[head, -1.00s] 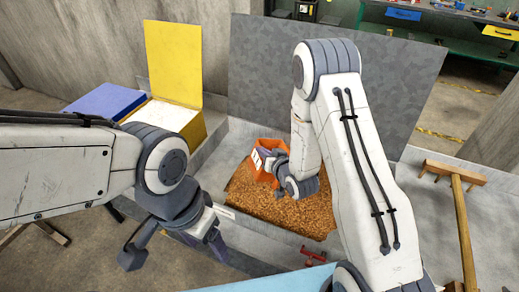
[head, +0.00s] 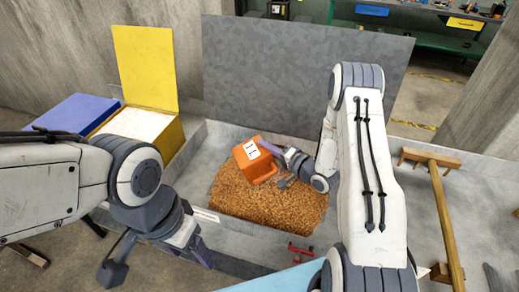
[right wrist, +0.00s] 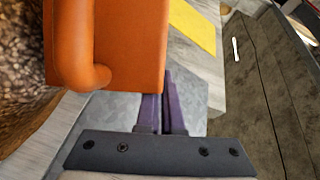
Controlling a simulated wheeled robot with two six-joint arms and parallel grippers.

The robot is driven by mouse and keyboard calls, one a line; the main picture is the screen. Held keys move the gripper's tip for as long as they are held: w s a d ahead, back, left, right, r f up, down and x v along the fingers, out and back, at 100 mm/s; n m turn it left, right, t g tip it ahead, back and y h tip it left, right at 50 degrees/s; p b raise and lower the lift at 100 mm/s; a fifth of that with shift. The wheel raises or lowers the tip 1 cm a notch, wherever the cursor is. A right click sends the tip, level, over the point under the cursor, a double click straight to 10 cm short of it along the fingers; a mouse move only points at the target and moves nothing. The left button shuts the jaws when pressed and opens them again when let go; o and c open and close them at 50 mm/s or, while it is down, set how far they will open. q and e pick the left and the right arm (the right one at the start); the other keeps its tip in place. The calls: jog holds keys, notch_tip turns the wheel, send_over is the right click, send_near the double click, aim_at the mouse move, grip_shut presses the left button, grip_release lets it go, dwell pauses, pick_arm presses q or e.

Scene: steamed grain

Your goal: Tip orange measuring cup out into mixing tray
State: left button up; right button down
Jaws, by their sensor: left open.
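The orange measuring cup (head: 253,162), with a white label, is tipped over above the brown grain (head: 265,200) in the grey mixing tray (head: 209,150). Its opening is not clearly visible, and I cannot tell whether grain is leaving it. My right gripper (head: 287,157) is at the cup's right side, shut on it. In the right wrist view, the cup (right wrist: 125,45) and its handle (right wrist: 90,75) are close to the purple fingers (right wrist: 162,112), whose tips are hidden behind the cup. My left gripper (head: 190,242) is open and empty, left of the tray's front.
A yellow box (head: 146,60) with its lid up and a blue box (head: 58,116) stand at the left. A grey panel (head: 300,75) rises behind the tray. A wooden rake (head: 445,215) lies at the right. A red item (head: 300,252) sits at the tray's front.

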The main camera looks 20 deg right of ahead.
jog(key=d+m+t+y+b, duration=0.1)
jog(key=d+m+t+b, duration=0.2)
jog(key=d+m, duration=0.4)
jog(key=shift+w+f+m, duration=0.15)
jog(key=shift+w+m, duration=0.3)
jog(key=shift+m, duration=0.35)
jog(key=shift+d, duration=0.1)
